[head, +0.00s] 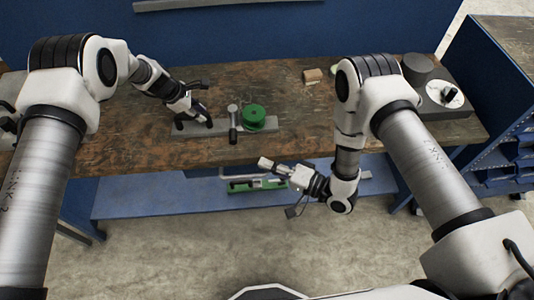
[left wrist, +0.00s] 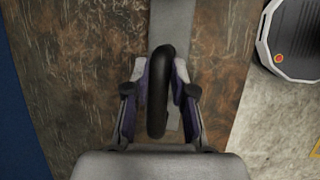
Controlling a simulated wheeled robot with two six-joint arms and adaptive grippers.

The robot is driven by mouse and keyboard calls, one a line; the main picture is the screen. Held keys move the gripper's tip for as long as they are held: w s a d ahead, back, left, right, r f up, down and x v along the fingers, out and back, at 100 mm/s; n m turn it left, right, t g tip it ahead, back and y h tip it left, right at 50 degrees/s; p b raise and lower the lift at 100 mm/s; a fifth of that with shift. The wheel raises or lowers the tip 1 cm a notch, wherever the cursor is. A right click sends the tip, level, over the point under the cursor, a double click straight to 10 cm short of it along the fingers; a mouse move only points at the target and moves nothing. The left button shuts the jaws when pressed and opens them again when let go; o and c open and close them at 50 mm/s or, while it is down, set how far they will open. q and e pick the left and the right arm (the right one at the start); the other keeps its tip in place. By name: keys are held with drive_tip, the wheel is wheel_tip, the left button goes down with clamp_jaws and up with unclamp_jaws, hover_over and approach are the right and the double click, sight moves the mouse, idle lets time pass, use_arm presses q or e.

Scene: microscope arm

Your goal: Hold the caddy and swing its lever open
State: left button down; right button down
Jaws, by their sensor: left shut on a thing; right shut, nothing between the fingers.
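The caddy is a long grey plate (head: 222,127) lying on the wooden bench. A grey upright lever (head: 233,127) with a rounded top stands near its middle, beside a green round part (head: 253,117). My left gripper (head: 198,109) is at the plate's left end, shut on the caddy's black handle (head: 184,124). In the left wrist view the black handle (left wrist: 158,88) lies between the two fingers of the left gripper (left wrist: 159,92), with the grey plate (left wrist: 172,25) beneath. My right gripper (head: 270,164) is shut and empty, off the bench's front edge, below and right of the lever.
A small tan block (head: 312,76) lies further back on the bench (head: 140,140). A dark grey device (head: 443,100) stands at the right end. A blue lower shelf (head: 130,198) holds a green item (head: 257,185). The bench around the caddy's right side is clear.

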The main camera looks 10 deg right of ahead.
use_arm(q)
drive_tip(key=c, duration=0.9)
unclamp_jaws()
drive_tip(key=shift+r, duration=0.1)
